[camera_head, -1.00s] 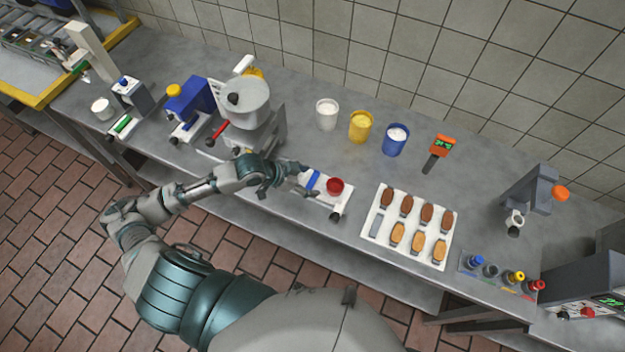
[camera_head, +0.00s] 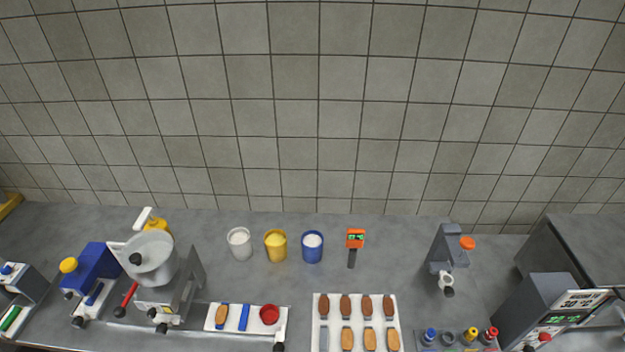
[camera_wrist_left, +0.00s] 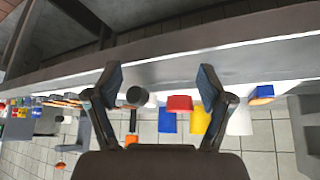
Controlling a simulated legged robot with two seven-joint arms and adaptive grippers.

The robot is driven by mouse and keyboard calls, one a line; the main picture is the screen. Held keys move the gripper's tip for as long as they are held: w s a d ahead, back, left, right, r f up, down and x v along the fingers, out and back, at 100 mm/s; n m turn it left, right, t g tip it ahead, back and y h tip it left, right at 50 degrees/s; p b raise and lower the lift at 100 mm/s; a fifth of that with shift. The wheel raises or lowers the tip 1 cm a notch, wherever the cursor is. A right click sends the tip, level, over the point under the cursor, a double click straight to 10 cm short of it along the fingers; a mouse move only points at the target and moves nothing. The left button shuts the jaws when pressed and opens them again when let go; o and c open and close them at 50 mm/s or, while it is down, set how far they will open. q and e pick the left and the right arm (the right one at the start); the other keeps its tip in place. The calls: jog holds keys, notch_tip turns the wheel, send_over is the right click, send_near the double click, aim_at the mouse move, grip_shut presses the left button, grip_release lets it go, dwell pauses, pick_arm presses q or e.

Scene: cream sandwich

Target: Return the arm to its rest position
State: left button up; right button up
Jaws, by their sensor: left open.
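My left gripper (camera_wrist_left: 160,80) shows only in the left wrist view. Its two dark fingers are spread wide with nothing between them, below the counter's front edge (camera_wrist_left: 200,56), which runs across an upside-down picture. No arm of mine shows in the head view. My right gripper is in neither view.
The grey counter (camera_head: 400,270) holds a mixer-like machine (camera_head: 152,262), white (camera_head: 239,243), yellow (camera_head: 276,246) and blue (camera_head: 312,247) cups. A tray (camera_head: 334,305) holds several brown pieces. A machine with a display (camera_head: 560,308) stands right.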

pick_arm(q)
jog(key=s+a+f+n+g+y, duration=0.2)
jog(key=s+a+f+n+y, duration=0.15)
jog(key=s, duration=0.55)
notch_tip(320, 180, down, 27)
jog(key=s+g, duration=0.1)
jog(key=s, duration=0.1)
jog(key=s+a+f, duration=0.2)
jog(key=s+f, duration=0.5)
jog(key=s, duration=0.1)
jog(key=s+a+f+g, duration=0.1)
jog(key=s+f, duration=0.7)
jog(key=s, duration=0.1)
jog(key=shift+s+a+g, duration=0.15)
jog(key=shift+a+g, duration=0.15)
jog(key=shift+a, duration=0.1)
